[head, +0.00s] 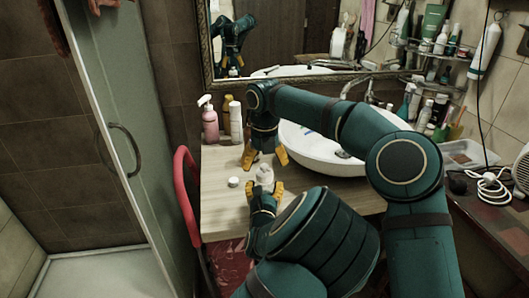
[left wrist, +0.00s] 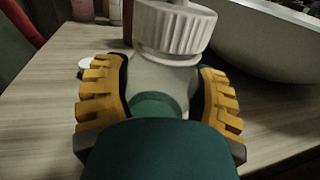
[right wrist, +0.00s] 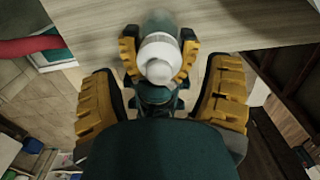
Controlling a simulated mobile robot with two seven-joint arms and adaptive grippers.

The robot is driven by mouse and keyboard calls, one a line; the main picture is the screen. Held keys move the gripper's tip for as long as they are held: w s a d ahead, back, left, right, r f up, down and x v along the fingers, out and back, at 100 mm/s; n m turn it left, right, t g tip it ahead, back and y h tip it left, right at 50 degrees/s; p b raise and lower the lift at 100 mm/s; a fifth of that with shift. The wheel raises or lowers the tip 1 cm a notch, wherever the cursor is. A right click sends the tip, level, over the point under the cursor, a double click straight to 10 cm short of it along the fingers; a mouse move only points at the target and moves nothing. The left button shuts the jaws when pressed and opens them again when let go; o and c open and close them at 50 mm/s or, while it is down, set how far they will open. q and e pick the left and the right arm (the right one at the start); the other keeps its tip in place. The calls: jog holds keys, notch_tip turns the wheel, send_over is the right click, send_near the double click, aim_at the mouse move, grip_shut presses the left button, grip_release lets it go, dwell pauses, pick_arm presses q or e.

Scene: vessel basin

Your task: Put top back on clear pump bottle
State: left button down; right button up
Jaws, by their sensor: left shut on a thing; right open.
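The clear pump bottle (head: 265,174) is upright over the wooden counter. My left gripper (head: 264,187) is shut on its body; in the left wrist view the yellow fingers (left wrist: 160,95) flank the clear bottle (left wrist: 165,75). A white ribbed top (left wrist: 172,28) sits at the bottle's neck; I cannot tell whether it is fully seated. In the right wrist view the white top (right wrist: 159,60) shows end-on between my left gripper's fingers. My right gripper (head: 265,156) is open just above and behind the bottle, its fingers (right wrist: 160,92) wide apart and not touching the top.
A small round white item (head: 233,182) lies on the counter (head: 218,205) left of the bottle. A pink spray bottle (head: 210,122) and other bottles stand behind. The white basin (head: 315,150) is to the right. A red chair (head: 184,180) stands at the left edge.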

jog(key=shift+f, duration=1.65)
jog(key=c, duration=1.3)
